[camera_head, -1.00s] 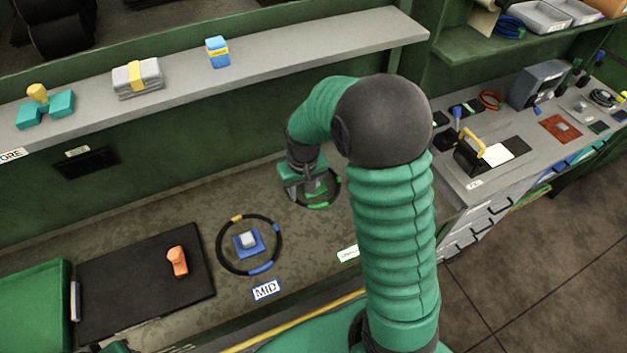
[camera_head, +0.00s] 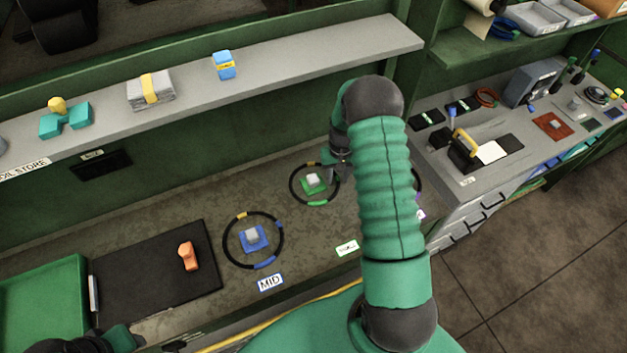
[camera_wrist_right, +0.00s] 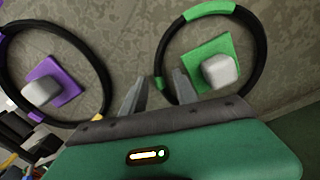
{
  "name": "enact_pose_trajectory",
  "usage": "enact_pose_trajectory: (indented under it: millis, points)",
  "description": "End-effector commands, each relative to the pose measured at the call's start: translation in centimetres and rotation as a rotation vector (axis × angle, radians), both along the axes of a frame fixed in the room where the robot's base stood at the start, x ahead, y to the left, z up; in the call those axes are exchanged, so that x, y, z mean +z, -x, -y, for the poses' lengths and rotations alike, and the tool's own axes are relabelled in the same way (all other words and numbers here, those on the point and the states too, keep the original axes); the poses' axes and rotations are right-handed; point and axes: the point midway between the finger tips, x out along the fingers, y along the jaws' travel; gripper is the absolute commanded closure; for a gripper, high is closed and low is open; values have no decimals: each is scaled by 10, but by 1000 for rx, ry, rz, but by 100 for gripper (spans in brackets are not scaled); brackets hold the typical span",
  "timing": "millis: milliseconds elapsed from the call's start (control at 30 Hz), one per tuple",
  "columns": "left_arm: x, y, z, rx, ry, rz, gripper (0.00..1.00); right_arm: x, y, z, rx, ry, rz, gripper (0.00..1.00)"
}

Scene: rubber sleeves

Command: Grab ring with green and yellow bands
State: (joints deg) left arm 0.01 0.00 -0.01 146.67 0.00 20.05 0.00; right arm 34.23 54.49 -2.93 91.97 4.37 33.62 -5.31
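The black ring with green and yellow bands (camera_head: 292,190) lies on the worktop around a green base with a pale block. It also shows in the right wrist view (camera_wrist_right: 262,62), where its lower edge is hidden behind my gripper. My right gripper (camera_head: 333,176) is over the ring's right side in the head view. In the right wrist view its two fingers (camera_wrist_right: 160,76) are apart, with a green band of the rim showing between them. I cannot tell whether they touch the ring. Of my left arm only a part shows at the bottom left; its fingers are not seen.
A ring with blue and yellow bands (camera_head: 226,245) lies to the left around a blue base. A ring with purple and yellow parts (camera_wrist_right: 104,70) lies on the other side, mostly hidden by my arm in the head view. A black mat (camera_head: 140,280) holds an orange piece.

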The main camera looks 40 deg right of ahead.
Motion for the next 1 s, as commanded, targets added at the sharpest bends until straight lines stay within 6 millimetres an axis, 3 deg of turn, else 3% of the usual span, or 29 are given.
enact_pose_trajectory:
  millis: [133, 400, 1000]
  points:
    - [-1, 0, 0, 0, 0, 0, 64, 0, 0, 0, 0, 1, 1, 67]
    - [-1, 0, 0, 0, 0, 0, 64, 0, 0, -1, 1, 0, 0, 100]
    - [-1, 0, 0, 0, 0, 0, 64, 1, 0, 0, 1, 0, 0, 100]
